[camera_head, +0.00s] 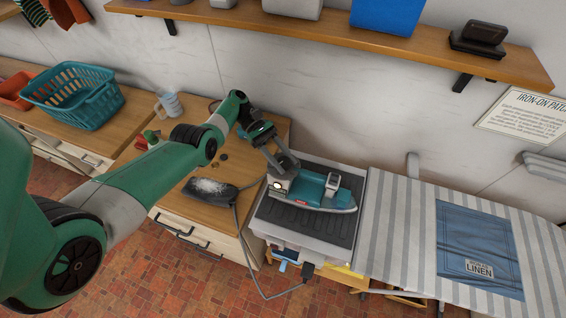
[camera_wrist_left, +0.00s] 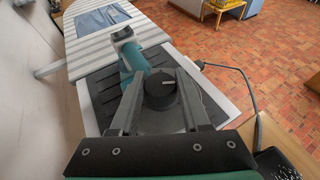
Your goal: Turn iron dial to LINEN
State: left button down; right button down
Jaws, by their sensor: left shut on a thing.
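The teal and grey iron (camera_head: 322,193) rests on the dark ribbed pad of its stand (camera_head: 300,222). My left gripper (camera_head: 284,165) reaches down to the iron's rear end. In the left wrist view, the black round dial (camera_wrist_left: 160,91) on the iron's rear sits between the two fingers of my left gripper (camera_wrist_left: 160,85), which is shut on it. A pale mark shows on the dial, but the setting names cannot be read. The dial is hidden by the fingers in the head view. My right gripper is not in view.
A striped ironing board (camera_head: 395,240) holds blue cloth (camera_head: 475,255) with a patch reading LINEN. The iron's cord (camera_head: 240,235) hangs in front of the drawers. A dark tray (camera_head: 209,190) and teal basket (camera_head: 75,95) stand left. A shelf (camera_head: 330,32) runs above.

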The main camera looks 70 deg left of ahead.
pick_arm(q)
jog(key=shift+d+m+g, duration=0.1)
jog(key=shift+m+g, duration=0.2)
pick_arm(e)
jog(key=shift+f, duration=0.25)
pick_arm(q)
jog(key=shift+c, duration=1.8)
grip_release()
